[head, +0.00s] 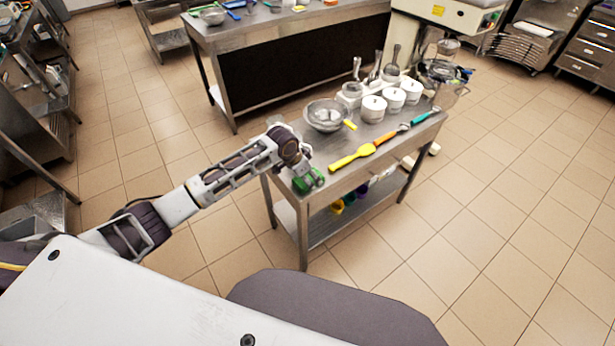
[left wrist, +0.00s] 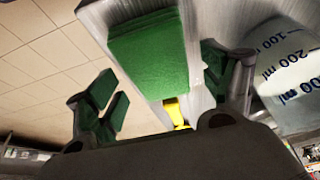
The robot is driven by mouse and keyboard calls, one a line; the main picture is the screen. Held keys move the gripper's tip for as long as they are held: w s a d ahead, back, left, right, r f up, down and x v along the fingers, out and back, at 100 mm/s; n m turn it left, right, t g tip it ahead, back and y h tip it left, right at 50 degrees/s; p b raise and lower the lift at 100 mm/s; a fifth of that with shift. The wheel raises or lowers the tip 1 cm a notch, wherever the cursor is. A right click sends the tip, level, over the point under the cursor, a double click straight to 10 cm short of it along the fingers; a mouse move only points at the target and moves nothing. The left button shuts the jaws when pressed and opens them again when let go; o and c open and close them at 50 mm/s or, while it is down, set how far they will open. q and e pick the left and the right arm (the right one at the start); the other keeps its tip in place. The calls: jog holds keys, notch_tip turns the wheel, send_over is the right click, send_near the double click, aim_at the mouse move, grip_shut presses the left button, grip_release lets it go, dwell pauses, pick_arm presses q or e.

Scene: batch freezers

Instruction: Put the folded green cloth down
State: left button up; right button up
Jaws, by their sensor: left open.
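The folded green cloth (left wrist: 150,55) shows in the left wrist view as a flat, layered green block over the steel table top (left wrist: 98,14), near its edge. My left gripper (left wrist: 165,100) is open. Its green-padded fingers stand apart on either side of the cloth's near end, with gaps to both sides. In the head view my left gripper (head: 308,181) is at the front left corner of the small steel table (head: 322,165). There the cloth is hard to tell from the green fingers. My right gripper is not in view.
A metal bowl (head: 322,118), a yellow spatula (head: 352,159) and white tubs (head: 373,108) stand or lie on the table. A clear measuring vessel (left wrist: 290,75) is close on the right in the left wrist view. Tiled floor lies open left of the table.

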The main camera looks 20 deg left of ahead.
pick_arm(q)
jog(key=v, duration=1.1)
jog(key=shift+s+r, duration=0.15)
jog(key=shift+r, duration=0.05)
dwell(0.5)
